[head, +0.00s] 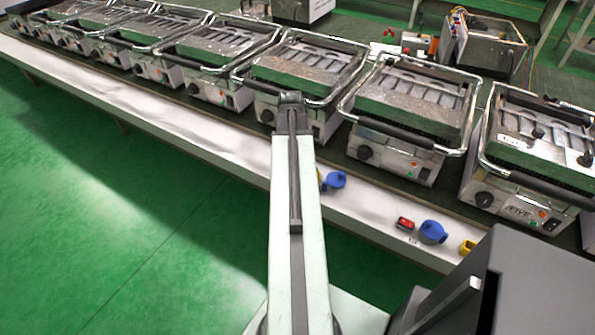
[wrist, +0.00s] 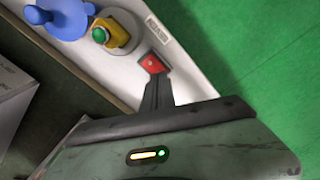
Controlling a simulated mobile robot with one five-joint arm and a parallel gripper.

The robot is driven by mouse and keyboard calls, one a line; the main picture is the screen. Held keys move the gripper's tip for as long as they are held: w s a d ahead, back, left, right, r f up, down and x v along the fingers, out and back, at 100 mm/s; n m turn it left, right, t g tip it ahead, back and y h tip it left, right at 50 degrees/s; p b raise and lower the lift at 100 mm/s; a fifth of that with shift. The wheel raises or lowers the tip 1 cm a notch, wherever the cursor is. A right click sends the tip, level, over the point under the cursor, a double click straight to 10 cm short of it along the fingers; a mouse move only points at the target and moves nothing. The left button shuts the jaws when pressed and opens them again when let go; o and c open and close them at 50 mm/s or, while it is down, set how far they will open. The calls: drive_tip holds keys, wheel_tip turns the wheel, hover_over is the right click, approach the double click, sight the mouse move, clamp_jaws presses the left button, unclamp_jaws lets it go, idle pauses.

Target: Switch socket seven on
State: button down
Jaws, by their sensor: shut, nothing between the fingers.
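In the wrist view, a red rocker switch (wrist: 152,63) sits on the white strip along the bench edge. My gripper (wrist: 157,77) is shut and empty, its dark fingertips right at the lower edge of the switch; I cannot tell whether they touch it. A small label (wrist: 158,29) near the switch is too small to read. In the head view my arm hides this switch and my gripper.
Several contact grills (head: 300,70) stand in a row on the bench. On its white front edge (head: 180,115) are another red switch (head: 405,223), blue plugs (head: 335,180) and a yellow socket (head: 467,247). The green floor (head: 110,200) in front is clear.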

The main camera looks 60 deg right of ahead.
drive_tip(key=shift+f+b, duration=1)
idle(0.3)
drive_tip(key=shift+r, duration=0.15)
wheel_tip(320, 180, up, 7)
drive_tip(key=p, duration=0.7)
